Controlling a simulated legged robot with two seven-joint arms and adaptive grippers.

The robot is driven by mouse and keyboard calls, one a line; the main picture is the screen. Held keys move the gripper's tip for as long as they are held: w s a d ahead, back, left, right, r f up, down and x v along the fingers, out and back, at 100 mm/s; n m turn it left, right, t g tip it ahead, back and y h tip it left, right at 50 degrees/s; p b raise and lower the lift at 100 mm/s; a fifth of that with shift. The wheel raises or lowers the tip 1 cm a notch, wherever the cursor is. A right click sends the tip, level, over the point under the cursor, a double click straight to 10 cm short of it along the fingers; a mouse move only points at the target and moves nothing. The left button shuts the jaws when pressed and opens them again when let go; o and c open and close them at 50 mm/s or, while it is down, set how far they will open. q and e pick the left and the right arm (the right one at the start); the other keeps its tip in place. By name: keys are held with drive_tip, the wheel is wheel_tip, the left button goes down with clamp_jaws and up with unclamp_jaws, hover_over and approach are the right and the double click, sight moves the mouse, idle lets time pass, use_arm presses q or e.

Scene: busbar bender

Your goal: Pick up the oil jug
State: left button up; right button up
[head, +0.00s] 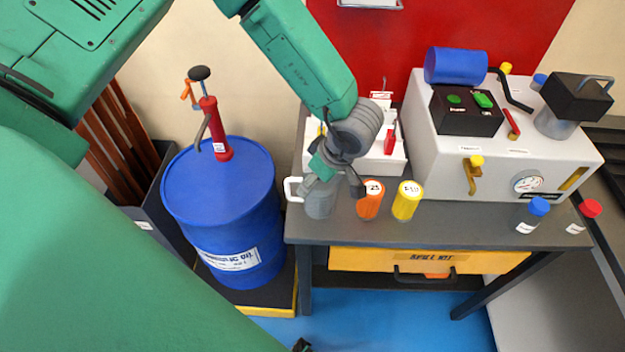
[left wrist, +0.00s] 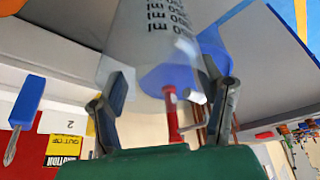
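The oil jug (head: 319,200) is a grey, see-through cylinder with a white handle (head: 292,189) on its left side. It stands upright at the left front corner of the workbench. My left gripper (head: 336,172) is over the jug from above and behind, and hides part of its top. In the left wrist view the jug (left wrist: 150,45), with dark scale marks, shows between the two spread fingers (left wrist: 167,95). The fingers are open on either side of it; firm contact cannot be made out. My right gripper is not in view.
An orange bottle (head: 370,200) and a yellow bottle (head: 407,201) stand close right of the jug on the bench (head: 450,222). A white tray (head: 375,160) and the bender machine (head: 440,130) are behind. A blue drum (head: 225,220) with a red pump (head: 214,130) stands left.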

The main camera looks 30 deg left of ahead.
sight(333, 186)
use_arm(q)
drive_tip(key=shift+d+r, duration=0.2)
drive_tip(key=shift+d, duration=0.2)
wheel_tip(333, 186, up, 8)
drive_tip(key=a, duration=0.1)
drive_tip(key=d+f+m+t+h+b, duration=0.4)
drive_tip(key=m+b, duration=0.5)
drive_tip(key=m, duration=0.8)
drive_tip(key=shift+s+d+f+b, duration=0.15)
drive_tip(key=shift+s+d+b, duration=0.1)
drive_tip(key=shift+s+b, duration=0.15)
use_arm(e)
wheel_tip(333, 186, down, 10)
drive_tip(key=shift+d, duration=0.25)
use_arm(q)
drive_tip(key=shift+d, duration=0.25)
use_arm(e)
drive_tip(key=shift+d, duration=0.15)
